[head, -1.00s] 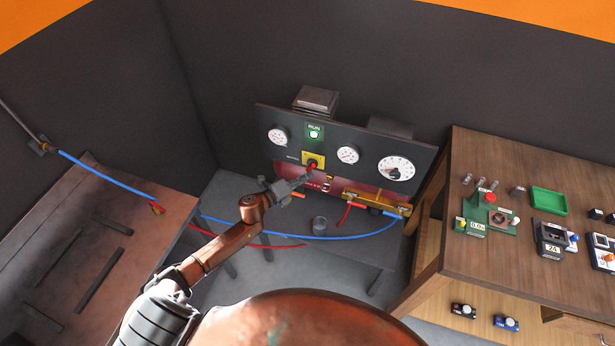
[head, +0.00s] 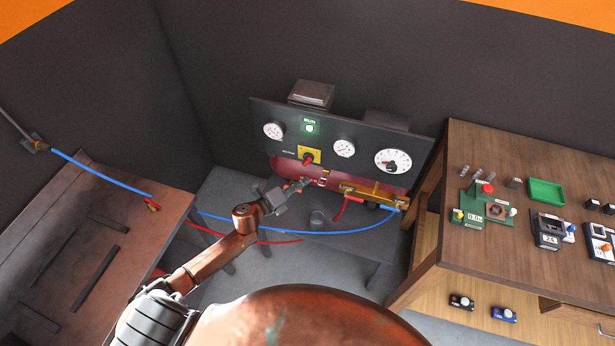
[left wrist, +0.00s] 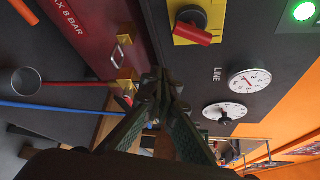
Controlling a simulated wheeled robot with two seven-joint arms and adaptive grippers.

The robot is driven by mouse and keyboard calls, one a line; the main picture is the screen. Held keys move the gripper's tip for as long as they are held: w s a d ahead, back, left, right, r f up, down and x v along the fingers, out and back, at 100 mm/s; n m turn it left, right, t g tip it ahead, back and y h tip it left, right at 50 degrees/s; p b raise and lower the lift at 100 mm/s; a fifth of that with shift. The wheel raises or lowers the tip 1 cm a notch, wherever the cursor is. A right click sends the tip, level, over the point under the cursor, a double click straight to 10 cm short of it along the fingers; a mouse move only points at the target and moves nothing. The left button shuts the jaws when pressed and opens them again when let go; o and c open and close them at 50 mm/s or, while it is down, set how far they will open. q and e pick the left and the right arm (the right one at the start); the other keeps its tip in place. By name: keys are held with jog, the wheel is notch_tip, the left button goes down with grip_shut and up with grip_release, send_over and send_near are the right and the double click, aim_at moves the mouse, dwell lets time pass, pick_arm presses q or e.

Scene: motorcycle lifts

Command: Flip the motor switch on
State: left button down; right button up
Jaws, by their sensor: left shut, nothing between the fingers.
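The motor switch is a red handle (head: 308,161) on a yellow plate (head: 309,151), low on the dark gauge panel. In the left wrist view the red handle (left wrist: 196,35) and its yellow plate (left wrist: 184,14) show near the top, apart from my fingers. A green lamp (head: 310,128) glows above the switch under a RUN label; it also glows in the left wrist view (left wrist: 303,11). My left gripper (head: 303,183) is shut and empty, below the switch in front of the red tank. Its fingertips (left wrist: 160,84) meet in the left wrist view. My right gripper is out of view.
Round gauges (head: 344,148) flank the switch. A brass manifold (head: 370,192) with blue and red hoses (head: 340,232) lies right of my gripper. A wooden bench (head: 500,150) with small devices is at the right.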

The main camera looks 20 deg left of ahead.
pick_arm(q)
jog(key=v, duration=0.5)
jog(key=shift+s+a+r, duration=0.1)
jog(key=shift+s+r, duration=0.05)
jog(key=shift+s, duration=0.1)
